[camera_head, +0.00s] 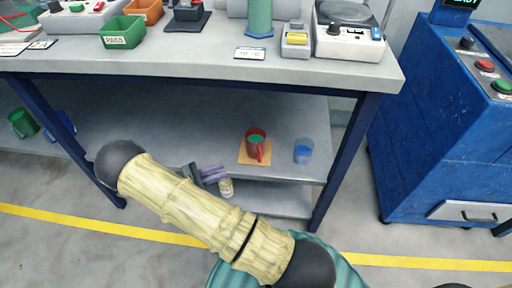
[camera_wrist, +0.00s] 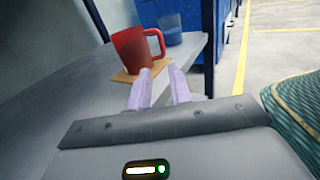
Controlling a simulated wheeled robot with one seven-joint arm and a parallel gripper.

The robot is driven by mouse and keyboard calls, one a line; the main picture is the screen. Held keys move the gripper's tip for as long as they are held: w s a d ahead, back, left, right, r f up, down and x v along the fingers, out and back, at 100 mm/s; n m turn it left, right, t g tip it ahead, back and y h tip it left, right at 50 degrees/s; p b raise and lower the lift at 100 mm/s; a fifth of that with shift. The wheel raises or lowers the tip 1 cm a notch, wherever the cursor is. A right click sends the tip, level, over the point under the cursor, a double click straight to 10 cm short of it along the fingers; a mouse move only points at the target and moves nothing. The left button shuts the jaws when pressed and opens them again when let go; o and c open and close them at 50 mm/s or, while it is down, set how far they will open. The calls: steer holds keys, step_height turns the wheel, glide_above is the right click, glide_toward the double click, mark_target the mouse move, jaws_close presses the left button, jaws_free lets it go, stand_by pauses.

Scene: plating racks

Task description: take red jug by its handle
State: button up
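The red jug (camera_head: 255,146) stands upright on a tan square mat (camera_head: 243,157) on the shelf under the workbench. In the head view its inside looks green and its handle points toward the front. In the wrist view the red jug (camera_wrist: 130,50) shows ahead, with its handle (camera_wrist: 157,44) on the right. My gripper (camera_wrist: 161,72) has two pale purple fingers, spread apart with a gap between them and nothing in it. The fingertips point toward the jug, just below and in front of the handle. In the head view my gripper (camera_head: 220,172) is left of the jug.
A clear cup with blue contents (camera_head: 303,152) stands right of the jug on the shelf (camera_head: 185,115). A small bottle (camera_head: 226,188) is on the lower shelf. The benchtop (camera_head: 180,68) overhangs; a dark blue leg (camera_head: 345,160) bounds the right.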

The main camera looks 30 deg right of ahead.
mark_target(259, 159)
steer(key=d+b, duration=0.1)
steer(key=d, duration=0.2)
steer(key=d+b, duration=0.1)
steer(key=d, duration=0.3)
steer(key=d+b, duration=0.1)
steer(key=d, duration=0.3)
steer(key=shift+s+f+b, duration=0.15)
steer(key=shift+s+b, duration=0.15)
steer(key=shift+b, duration=0.1)
steer(key=shift+d, duration=0.45)
steer(key=d+b, duration=0.1)
steer(key=d, duration=0.1)
steer(key=d+b, duration=0.2)
steer(key=shift+s+d+f, duration=0.2)
steer(key=shift+d, duration=0.1)
steer(key=shift+d+r, duration=0.1)
steer(key=shift+d, duration=0.2)
jaws_close()
